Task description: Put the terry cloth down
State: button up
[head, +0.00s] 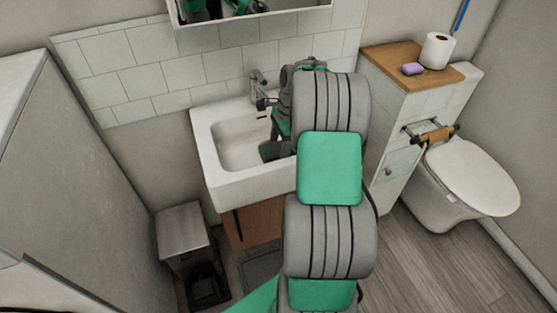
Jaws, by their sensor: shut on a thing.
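My arm reaches over the right part of the white sink (213,150). My gripper (272,150) is a small dark grey shape low at the right side of the basin, mostly hidden behind my arm. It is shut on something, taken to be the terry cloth. I cannot make out the cloth itself; my arm covers that area. I cannot tell whether anything touches the basin floor.
The faucet (258,85) stands at the back of the sink, close to my arm. A wooden-topped cabinet at right holds a purple soap bar (412,69) and a toilet roll (438,50). A toilet (470,178) is beside it. A bin (183,235) stands at lower left.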

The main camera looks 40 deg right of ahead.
jog(key=x, duration=0.2)
jog(key=d+x, duration=0.1)
jog(key=x, duration=0.1)
jog(key=shift+s+a+f, duration=0.1)
jog(key=shift+s+f, duration=0.05)
jog(key=shift+f, duration=0.2)
jog(key=o, duration=1.2)
